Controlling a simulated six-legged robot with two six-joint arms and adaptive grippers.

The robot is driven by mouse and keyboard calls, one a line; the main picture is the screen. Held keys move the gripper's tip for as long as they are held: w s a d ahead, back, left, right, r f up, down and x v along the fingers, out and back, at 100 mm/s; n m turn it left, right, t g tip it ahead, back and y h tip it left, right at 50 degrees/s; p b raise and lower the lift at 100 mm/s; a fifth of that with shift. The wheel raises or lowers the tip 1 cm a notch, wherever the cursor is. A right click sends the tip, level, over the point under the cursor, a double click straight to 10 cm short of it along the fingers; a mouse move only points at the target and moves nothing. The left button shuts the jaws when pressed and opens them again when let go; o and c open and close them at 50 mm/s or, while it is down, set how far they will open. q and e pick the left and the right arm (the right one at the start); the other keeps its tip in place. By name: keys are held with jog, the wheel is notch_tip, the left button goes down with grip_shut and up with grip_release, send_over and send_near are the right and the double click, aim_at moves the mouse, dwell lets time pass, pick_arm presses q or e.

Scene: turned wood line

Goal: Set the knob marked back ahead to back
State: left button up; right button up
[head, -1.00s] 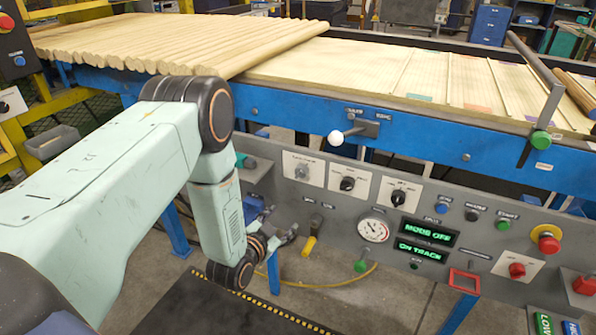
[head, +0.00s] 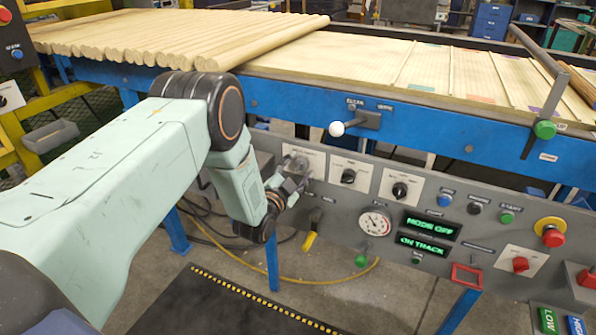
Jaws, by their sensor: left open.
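Three selector knobs sit on white plates along the grey panel: a grey knob (head: 298,162) at the left, a black knob (head: 348,176) in the middle and another black knob (head: 400,190) at the right. Their small labels are too blurred to read, so I cannot tell which is marked back and ahead. My left gripper (head: 294,180) is open at the left plate, close below the grey knob and partly over its plate. I cannot tell whether it touches the knob. My right gripper is not in view.
A white-balled lever (head: 336,129) juts from the blue rail above. A yellow-handled lever (head: 310,240) hangs below.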

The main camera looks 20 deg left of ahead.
pick_arm(q)
jog(key=c, duration=1.2)
jog(key=shift+o, duration=0.2)
jog(key=n, duration=0.6)
jog(key=shift+n+b, duration=0.3)
jog(key=n, duration=0.5)
jog(key=shift+b, duration=0.4)
jog(key=shift+n, duration=0.3)
jog(key=o, duration=1.2)
jog(key=shift+c, duration=0.2)
